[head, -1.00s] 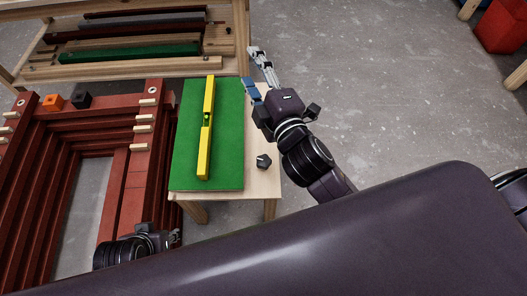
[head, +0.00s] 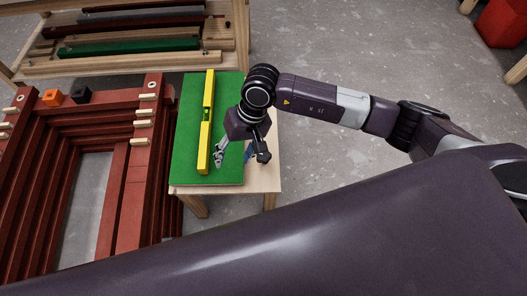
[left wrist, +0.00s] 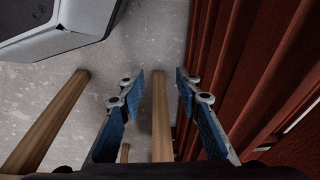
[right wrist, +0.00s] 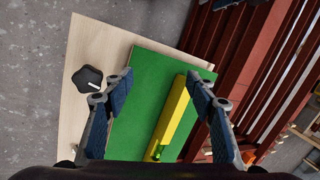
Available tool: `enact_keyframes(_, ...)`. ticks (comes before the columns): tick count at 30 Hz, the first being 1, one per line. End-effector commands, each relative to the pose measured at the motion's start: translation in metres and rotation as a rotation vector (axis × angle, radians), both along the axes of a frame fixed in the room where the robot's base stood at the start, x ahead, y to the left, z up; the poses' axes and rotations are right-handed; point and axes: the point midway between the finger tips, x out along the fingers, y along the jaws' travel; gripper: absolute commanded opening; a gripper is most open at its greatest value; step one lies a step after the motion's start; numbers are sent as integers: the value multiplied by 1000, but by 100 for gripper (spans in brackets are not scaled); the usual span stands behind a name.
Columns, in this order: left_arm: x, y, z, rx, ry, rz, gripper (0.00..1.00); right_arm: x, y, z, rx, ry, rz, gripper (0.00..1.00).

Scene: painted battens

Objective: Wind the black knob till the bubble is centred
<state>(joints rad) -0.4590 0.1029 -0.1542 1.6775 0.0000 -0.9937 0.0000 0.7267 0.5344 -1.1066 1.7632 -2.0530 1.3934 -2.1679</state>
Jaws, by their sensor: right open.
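The black knob (head: 263,157) is on the bare wooden strip of the small table, right of the green board (head: 190,170). In the right wrist view the knob (right wrist: 88,79) shows a white mark and lies outside the left finger. The yellow level (head: 205,140) lies lengthwise on the board; its vial is visible, but the bubble is too small to read. My right gripper (head: 233,155) is open and empty above the board, between level and knob. My left gripper (left wrist: 158,82) is open and empty in its wrist view, low beside table legs; the head view does not show it.
Red-brown stacked frames (head: 125,190) with wooden pegs stand close left of the table. An orange block (head: 53,97) and a black block (head: 81,94) sit on them. A wooden rack (head: 150,67) with painted battens stands behind.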

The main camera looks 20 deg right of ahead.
Motion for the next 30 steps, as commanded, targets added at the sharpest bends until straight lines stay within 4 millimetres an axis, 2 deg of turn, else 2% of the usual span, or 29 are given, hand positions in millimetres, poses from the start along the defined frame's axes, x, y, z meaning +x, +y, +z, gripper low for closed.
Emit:
enact_keyframes(1, -2, 0, -5, 0, 3, 0, 31, 11, -28, -5, -100, -32, 44, 52)
enact_keyframes(3, -4, 0, -10, 0, 5, -1, 31, 21, -60, -8, -210, -57, 95, 52)
enact_keyframes(7, -5, 0, -14, 0, 5, -1, 31, 30, -91, -10, -317, -73, 143, 52)
enact_keyframes(11, -3, 0, -11, 0, 3, -1, 31, 30, -95, -21, -334, -72, 150, 52)
enact_keyframes(21, 5, -1, 8, -1, -9, 1, 31, 29, -94, -74, -329, -71, 148, 52)
enact_keyframes(25, 7, -1, 13, -1, -11, 2, 31, 30, -94, -84, -328, -73, 148, 52)
enact_keyframes(30, 7, -1, 15, -1, -10, 2, 31, 30, -94, -87, -328, -74, 148, 52)
